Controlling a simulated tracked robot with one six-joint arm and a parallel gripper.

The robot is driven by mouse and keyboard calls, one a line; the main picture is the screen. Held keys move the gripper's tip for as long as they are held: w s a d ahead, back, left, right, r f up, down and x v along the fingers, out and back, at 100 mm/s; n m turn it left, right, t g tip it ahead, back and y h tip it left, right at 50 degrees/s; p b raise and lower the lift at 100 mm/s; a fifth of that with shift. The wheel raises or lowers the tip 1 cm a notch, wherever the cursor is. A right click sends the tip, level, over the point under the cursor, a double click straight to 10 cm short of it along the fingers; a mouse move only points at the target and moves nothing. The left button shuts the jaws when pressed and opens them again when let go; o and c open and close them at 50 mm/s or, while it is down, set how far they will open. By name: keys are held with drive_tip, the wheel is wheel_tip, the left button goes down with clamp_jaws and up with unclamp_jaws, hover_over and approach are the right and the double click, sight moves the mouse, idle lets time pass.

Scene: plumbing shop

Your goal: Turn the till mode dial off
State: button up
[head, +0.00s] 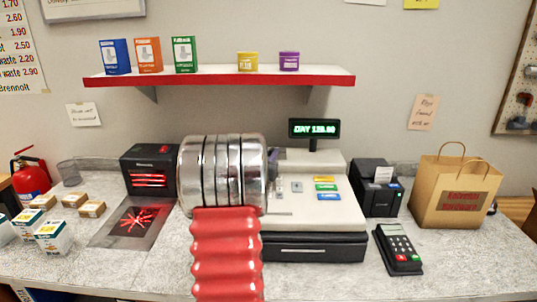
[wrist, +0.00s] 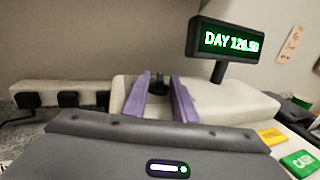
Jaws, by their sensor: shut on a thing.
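The till (head: 325,215) stands on the counter, a pale body over a black cash drawer. Its pale top (wrist: 235,100) also shows in the wrist view. A small black knob, which looks like the till mode dial (wrist: 157,86), sits at the till's back left. My gripper (wrist: 160,77) has a purple finger on each side of the knob and is shut on it. The dial's markings cannot be read.
A white power strip (wrist: 60,92) with black plugs is left of the till. A card terminal (head: 398,249), a receipt printer (head: 376,188) and a paper bag (head: 455,195) stand to the right. A red-edged shelf (head: 220,80) hangs above. Small boxes (head: 54,237) are at left.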

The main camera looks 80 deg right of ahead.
drive_tip(key=shift+t, duration=0.3)
drive_tip(key=o, duration=0.6)
drive_tip(key=shift+o, duration=0.2)
drive_tip(key=shift+a, duration=0.1)
drive_tip(key=a, duration=1.3)
drive_tip(key=shift+w+a+f, duration=0.1)
drive_tip(key=shift+w+a, duration=0.15)
drive_tip(key=shift+a, duration=0.05)
